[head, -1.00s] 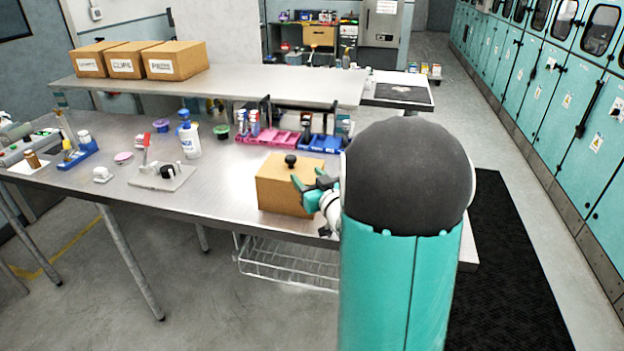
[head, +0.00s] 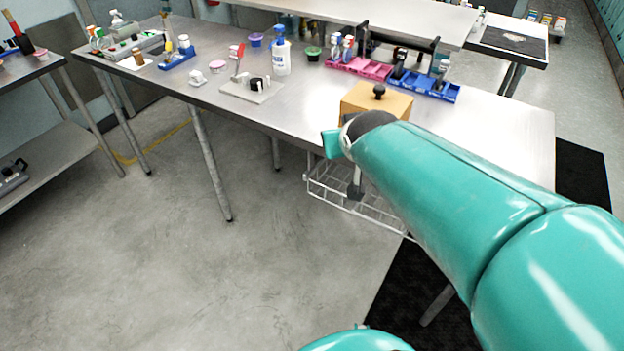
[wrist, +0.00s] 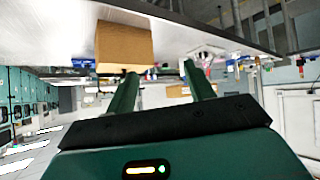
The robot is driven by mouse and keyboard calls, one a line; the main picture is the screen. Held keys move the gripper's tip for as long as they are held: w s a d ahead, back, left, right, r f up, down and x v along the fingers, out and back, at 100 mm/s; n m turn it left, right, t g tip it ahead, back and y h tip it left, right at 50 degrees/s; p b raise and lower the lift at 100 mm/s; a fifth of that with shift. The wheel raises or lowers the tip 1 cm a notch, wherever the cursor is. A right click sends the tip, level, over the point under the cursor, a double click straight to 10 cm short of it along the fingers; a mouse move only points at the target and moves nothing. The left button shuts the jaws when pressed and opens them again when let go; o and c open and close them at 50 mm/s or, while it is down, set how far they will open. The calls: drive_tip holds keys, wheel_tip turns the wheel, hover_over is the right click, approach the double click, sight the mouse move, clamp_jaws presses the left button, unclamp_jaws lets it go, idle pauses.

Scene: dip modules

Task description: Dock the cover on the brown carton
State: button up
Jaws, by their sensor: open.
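The brown carton (head: 352,107) stands near the front edge of the steel table, partly hidden by my arm in the head view. Its flat top, the cover (head: 400,104), carries a black knob (head: 379,91). I cannot make out a seam between cover and carton. The wrist view is upside down and shows a plain side of the carton (wrist: 124,45). My gripper (wrist: 160,68) is open there, with nothing between its two green fingers. The carton lies beyond the left finger, apart from it as far as I can tell. In the head view my arm hides most of the gripper.
Pink and blue racks (head: 358,68) with bottles stand behind the carton. A white bottle (head: 281,55) and a small stand with a red handle (head: 250,88) are to the left. The table front (head: 310,118) is bare left of the carton. A wire basket (head: 335,190) hangs below.

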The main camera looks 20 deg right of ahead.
drive_tip(key=s+a+f+n+g+y, duration=0.1)
drive_tip(key=s+a+g, duration=0.3)
drive_tip(key=s+a, duration=0.6)
drive_tip(key=s+n+y, duration=0.1)
drive_tip(key=s, duration=0.2)
drive_tip(key=shift+s+a+y, duration=0.25)
drive_tip(key=shift+y, duration=0.15)
drive_tip(key=c, duration=0.4)
drive_tip(key=shift+o, duration=0.2)
drive_tip(key=shift+a, duration=0.1)
